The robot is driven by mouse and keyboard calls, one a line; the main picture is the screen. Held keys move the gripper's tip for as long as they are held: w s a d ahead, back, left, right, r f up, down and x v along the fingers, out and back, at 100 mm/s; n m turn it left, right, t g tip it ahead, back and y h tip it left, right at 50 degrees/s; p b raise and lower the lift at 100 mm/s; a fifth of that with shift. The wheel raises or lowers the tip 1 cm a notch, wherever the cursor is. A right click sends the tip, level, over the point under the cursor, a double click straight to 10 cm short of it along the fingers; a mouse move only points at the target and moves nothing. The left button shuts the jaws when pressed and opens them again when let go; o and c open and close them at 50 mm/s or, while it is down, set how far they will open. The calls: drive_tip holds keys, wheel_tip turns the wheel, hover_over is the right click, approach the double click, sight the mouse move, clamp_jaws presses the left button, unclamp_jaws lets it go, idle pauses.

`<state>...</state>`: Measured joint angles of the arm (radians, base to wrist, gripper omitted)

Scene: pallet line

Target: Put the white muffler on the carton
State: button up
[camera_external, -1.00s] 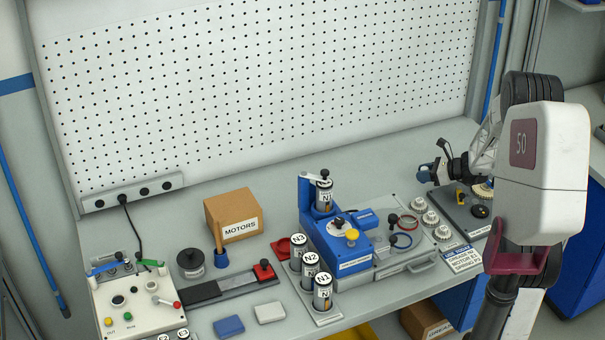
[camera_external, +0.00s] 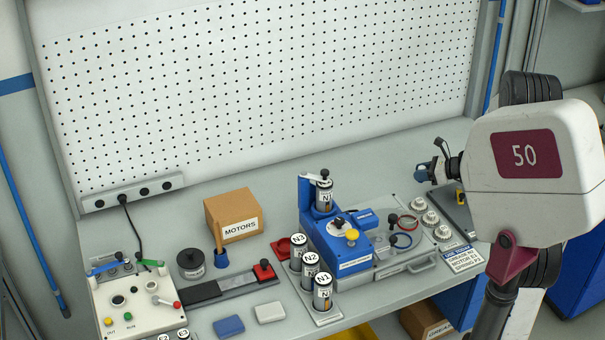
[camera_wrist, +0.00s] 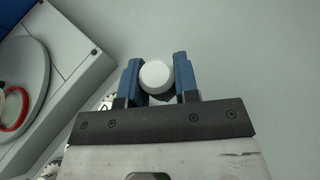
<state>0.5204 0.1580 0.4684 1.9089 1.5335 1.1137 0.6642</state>
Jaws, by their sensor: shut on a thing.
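The white muffler (camera_wrist: 156,76) shows in the wrist view as a small round white end between the two blue fingers. My gripper (camera_wrist: 158,70) is shut on it. In the external view my gripper (camera_external: 424,174) is at the right, over the back right of the bench, and the muffler cannot be made out there. The carton (camera_external: 232,216) is a brown box labelled MOTORS. It stands on the bench left of the middle, well to the left of my gripper, and its top looks bare.
A blue fixture (camera_external: 335,235) holding a canister stands between my gripper and the carton. Canisters N1 to N3 (camera_external: 311,268) stand in front. A wooden-handled tool (camera_external: 220,248) rises beside the carton. A pegboard (camera_external: 260,90) closes the back.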

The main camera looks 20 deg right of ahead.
drive_tip(key=w+a+r+n+g+y, duration=0.25)
drive_tip(key=w+a, duration=0.45)
drive_tip(key=a, duration=0.6)
wheel_tip(320, 180, up, 13)
drive_tip(key=n+g, duration=0.8)
drive_tip(key=g, duration=0.1)
hover_over(232, 204)
drive_tip(key=shift+a+f+y, duration=0.1)
drive_tip(key=shift+f+y, duration=0.1)
drive_tip(key=shift+y, duration=0.25)
drive_tip(key=shift+f, duration=2.5)
drive_tip(key=shift+f, duration=0.1)
drive_tip(key=shift+f, duration=2.4)
drive_tip(key=shift+f, duration=0.1)
